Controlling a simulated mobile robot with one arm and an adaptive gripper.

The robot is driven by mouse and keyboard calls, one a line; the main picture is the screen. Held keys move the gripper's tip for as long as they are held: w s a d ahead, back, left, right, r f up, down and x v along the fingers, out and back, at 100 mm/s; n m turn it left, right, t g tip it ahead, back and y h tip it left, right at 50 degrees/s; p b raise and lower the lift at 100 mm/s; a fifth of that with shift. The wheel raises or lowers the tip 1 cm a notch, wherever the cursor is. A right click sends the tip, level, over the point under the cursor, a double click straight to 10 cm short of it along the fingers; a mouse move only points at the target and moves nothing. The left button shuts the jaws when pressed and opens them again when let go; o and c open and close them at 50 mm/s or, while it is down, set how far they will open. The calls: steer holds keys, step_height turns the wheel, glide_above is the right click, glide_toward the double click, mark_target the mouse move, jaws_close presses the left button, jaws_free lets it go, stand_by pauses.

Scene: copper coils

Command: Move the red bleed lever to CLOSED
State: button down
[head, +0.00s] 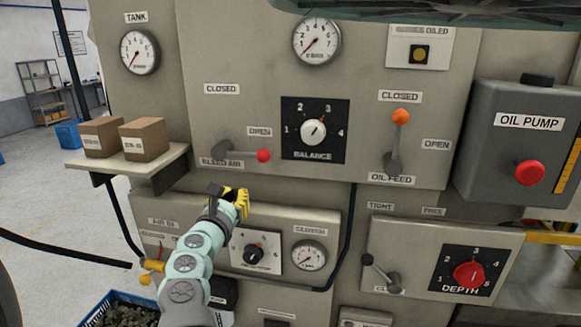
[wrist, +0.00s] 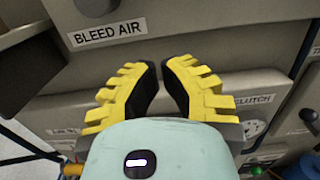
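The bleed lever has a red knob (head: 263,156) and a grey arm. It lies nearly level, pointing right, with the knob just below the OPEN label (head: 260,131). The CLOSED label (head: 221,89) is higher up, above the lever's pivot. The BLEED AIR label (head: 221,162) sits under the lever and also shows in the wrist view (wrist: 109,33). My gripper (head: 238,193) is below the lever, apart from the knob. In the wrist view its yellow-and-black fingertips (wrist: 159,66) are close together with nothing between them.
A shelf with two boxes (head: 144,139) juts out at the left. The balance dial (head: 313,131) is right of the lever, with the orange-knobbed oil feed lever (head: 400,117) beyond. A lower panel with a clutch gauge (head: 309,256) is behind my arm. The panel above the lever is clear.

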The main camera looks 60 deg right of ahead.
steer(key=d+r, duration=0.1)
steer(key=d, duration=0.1)
steer(key=w+d+r+p, duration=0.2)
steer(key=d, duration=0.1)
steer(key=shift+d+r, duration=0.1)
steer(key=shift+d, duration=0.25)
steer(key=shift+w+d+r+p, duration=0.1)
steer(key=shift+r+p, duration=0.35)
steer(key=shift+p, duration=0.2)
steer(key=shift+w+b, duration=0.1)
steer(key=shift+b, duration=0.6)
steer(key=shift+r, duration=0.1)
